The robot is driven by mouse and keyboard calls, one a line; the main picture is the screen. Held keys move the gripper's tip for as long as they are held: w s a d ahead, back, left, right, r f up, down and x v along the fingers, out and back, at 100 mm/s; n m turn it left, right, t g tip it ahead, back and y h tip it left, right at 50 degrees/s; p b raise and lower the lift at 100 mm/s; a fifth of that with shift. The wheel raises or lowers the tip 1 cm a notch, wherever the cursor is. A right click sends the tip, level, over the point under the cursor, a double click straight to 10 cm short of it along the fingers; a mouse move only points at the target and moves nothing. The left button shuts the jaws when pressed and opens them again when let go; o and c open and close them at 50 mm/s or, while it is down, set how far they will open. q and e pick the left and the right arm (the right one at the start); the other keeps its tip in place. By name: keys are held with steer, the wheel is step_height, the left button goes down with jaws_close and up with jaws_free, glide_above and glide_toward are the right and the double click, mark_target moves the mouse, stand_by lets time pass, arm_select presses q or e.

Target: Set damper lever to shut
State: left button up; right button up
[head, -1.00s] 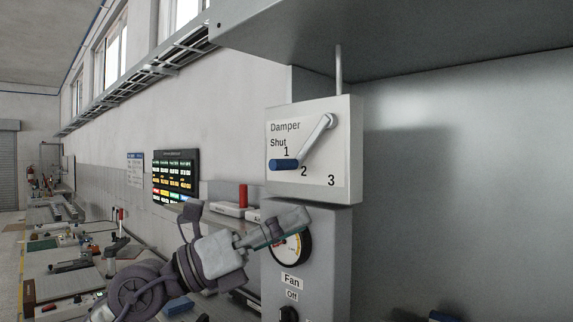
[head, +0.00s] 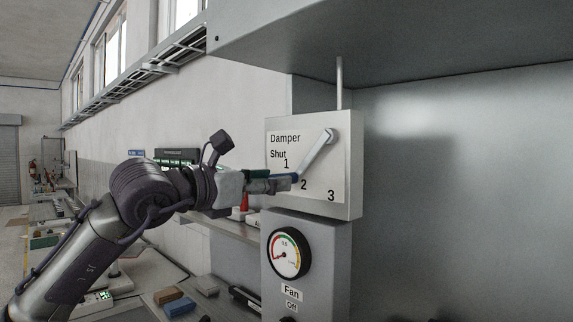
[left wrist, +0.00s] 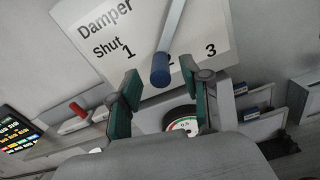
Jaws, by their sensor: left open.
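The damper panel (head: 346,190) is a white box marked Shut, 1, 2 and 3. Its grey lever (head: 316,153) slants down-left from the pivot toward the space between 1 and 2. The lever's blue handle (left wrist: 160,70) sticks out toward the left wrist camera and covers the 2 there. My left gripper (head: 287,181) is at the handle, coming in from the left and partly hiding it in the head view. In the left wrist view its green-padded fingers (left wrist: 160,80) are open, one on each side of the handle, with gaps visible. My right gripper is not in view.
A round gauge (head: 289,253) and the Fan label (head: 292,292) sit on the grey column below the panel. A metal hood (head: 400,40) overhangs above. A red-handled object (left wrist: 78,108) stands on a shelf left of the panel.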

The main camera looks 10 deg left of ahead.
mark_target(295, 177)
arm_select(q)
steer(key=p+x, duration=0.1)
steer(key=x, duration=0.2)
steer(key=shift+w+d+r, duration=0.1)
steer(key=shift+w+d, duration=0.1)
steer(key=shift+w, duration=0.1)
steer(key=shift+w+d+p, duration=0.15)
steer(key=shift+w+p, duration=0.15)
steer(key=shift+w, duration=0.05)
steer(key=shift+s, duration=0.1)
jaws_close()
